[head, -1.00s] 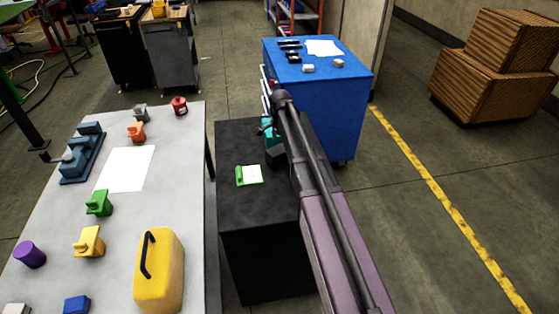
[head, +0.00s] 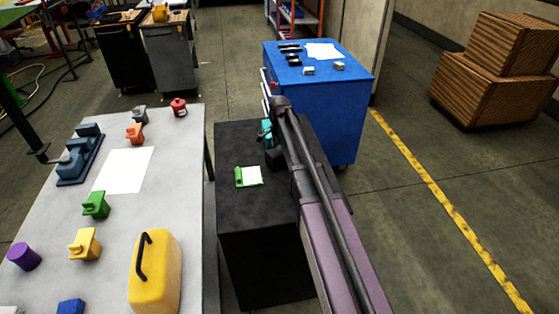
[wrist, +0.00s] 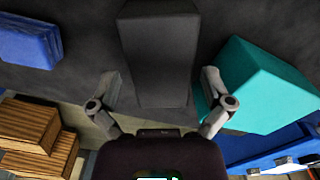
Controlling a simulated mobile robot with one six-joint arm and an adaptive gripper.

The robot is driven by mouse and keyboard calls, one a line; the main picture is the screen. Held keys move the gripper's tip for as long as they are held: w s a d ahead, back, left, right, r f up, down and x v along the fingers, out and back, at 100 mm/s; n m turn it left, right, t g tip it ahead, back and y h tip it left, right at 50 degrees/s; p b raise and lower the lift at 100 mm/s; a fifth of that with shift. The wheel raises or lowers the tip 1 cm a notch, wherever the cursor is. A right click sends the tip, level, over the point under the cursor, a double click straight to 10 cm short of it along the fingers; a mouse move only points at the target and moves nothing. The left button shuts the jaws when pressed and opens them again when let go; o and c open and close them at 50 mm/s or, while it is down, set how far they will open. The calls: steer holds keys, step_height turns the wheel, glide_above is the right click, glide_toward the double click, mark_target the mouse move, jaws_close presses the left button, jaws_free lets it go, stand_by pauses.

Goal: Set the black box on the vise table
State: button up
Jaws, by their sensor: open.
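The black box (wrist: 158,55) stands out in the wrist view as a dark block between the two fingers of my gripper (wrist: 161,88). My gripper is open, with one finger on each side of the box and small gaps showing. In the head view my arm hides most of the gripper and I cannot clearly make out the box. The arm's end is over the black cabinet (head: 255,225). The vise table (head: 178,150) is the light grey table on the left, with the blue-grey vise (head: 82,155) at its far left.
A teal block (wrist: 265,85) is close beside the right finger; a blue block (wrist: 28,40) lies left. A green item (head: 240,178) with paper is on the cabinet. The vise table holds a yellow can (head: 155,275), several small parts and a white sheet (head: 125,170).

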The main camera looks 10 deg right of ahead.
mark_target(280, 150)
steer(key=shift+f+b, duration=1.4)
steer(key=shift+f, duration=0.25)
steer(key=c, duration=1.1)
